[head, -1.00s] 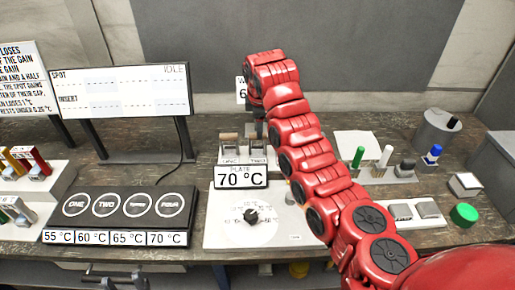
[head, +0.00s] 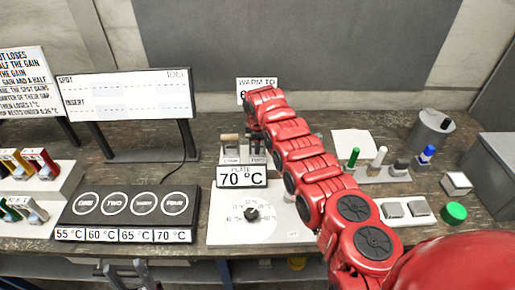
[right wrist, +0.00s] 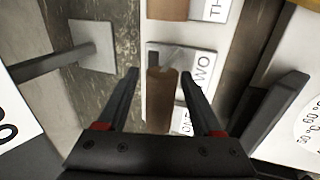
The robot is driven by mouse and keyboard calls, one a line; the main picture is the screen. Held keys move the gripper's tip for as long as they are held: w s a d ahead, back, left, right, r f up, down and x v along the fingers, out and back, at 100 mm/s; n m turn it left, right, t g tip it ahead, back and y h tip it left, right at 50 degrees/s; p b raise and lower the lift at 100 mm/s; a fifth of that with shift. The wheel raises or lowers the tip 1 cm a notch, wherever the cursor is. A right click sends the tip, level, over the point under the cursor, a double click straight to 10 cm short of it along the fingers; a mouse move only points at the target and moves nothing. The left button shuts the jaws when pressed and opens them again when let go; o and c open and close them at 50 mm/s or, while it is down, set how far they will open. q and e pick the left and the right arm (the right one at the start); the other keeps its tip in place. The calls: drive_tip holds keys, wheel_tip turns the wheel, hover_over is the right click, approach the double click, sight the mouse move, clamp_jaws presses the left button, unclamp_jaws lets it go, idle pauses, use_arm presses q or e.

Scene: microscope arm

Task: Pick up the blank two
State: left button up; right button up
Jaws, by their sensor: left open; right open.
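Blank two shows in the right wrist view as a brown bar (right wrist: 160,98) beside a label reading TWO (right wrist: 202,72). My right gripper (right wrist: 160,74) is open, with one finger on each side of the brown bar; I cannot tell whether they touch it. In the head view my red right arm reaches over the small blank stand (head: 230,158) and largely hides this blank and the gripper. My left gripper (head: 126,268) is open and empty at the bottom left, in front of the table edge.
Another brown-topped blank (head: 229,138) stands just left in the same stand. A 70 °C plate sign (head: 241,177) and a white dial panel (head: 225,222) are in front. A black panel with four round places (head: 130,190) is at left. Coloured pens stand at right.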

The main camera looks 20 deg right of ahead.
clamp_jaws()
idle(0.4)
idle(1.1)
